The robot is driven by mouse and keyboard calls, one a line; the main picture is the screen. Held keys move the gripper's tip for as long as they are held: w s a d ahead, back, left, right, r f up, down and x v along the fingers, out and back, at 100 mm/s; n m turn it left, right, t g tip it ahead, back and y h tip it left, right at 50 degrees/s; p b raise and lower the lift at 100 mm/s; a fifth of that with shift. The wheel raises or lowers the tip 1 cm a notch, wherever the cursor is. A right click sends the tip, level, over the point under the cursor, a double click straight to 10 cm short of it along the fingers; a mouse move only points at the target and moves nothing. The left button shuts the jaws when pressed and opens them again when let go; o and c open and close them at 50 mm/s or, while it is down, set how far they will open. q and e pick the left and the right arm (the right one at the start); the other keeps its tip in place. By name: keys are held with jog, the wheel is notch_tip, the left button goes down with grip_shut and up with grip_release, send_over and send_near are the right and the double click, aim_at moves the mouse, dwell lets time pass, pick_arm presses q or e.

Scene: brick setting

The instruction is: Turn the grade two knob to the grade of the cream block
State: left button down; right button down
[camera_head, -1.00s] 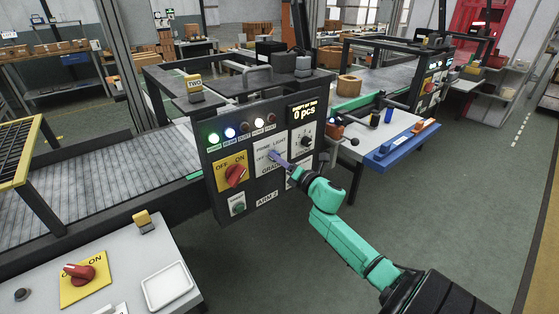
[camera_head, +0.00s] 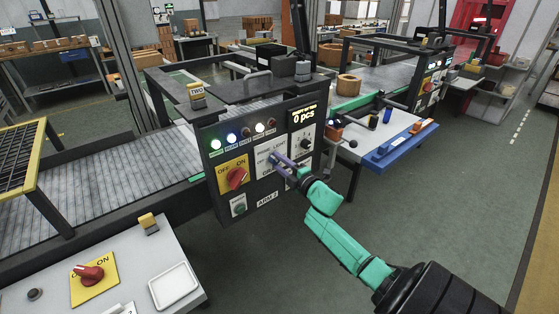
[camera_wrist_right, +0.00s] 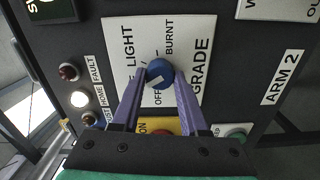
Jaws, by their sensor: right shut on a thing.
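The grade knob (camera_wrist_right: 160,73) is round and blue, on a white plate (camera_wrist_right: 125,40) lettered GRADE, LIGHT, BURNT and OFF. Its pale mark lies near the OFF lettering in the right wrist view. My right gripper (camera_wrist_right: 160,82) has its two purple fingers around the knob and is shut on it. In the head view the right gripper (camera_head: 274,158) reaches the white plate (camera_head: 264,165) on the dark panel (camera_head: 270,199) under the TWO sign (camera_head: 196,91), hiding most of the knob. I cannot make out a cream block. My left gripper is not in view.
A red OFF/ON switch (camera_head: 236,178) sits left of the grade plate, and a black dial (camera_head: 305,144) to its right. A green button (camera_head: 239,206) is below. A side table with a blue tray (camera_head: 398,147) stands to the right. The floor in front is clear.

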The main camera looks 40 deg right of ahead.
jog(key=m+p, duration=0.2)
jog(key=m, duration=0.4)
jog(key=shift+p, duration=0.4)
jog(key=m+p, duration=0.1)
jog(key=m, duration=0.4)
jog(key=shift+p, duration=0.35)
jog(key=shift+f+m, duration=0.1)
jog(key=shift+m, duration=0.2)
jog(key=shift+c, duration=2.1)
grip_release()
jog(key=shift+s, duration=0.1)
jog(key=s, duration=1.4)
jog(key=shift+s+a, duration=0.2)
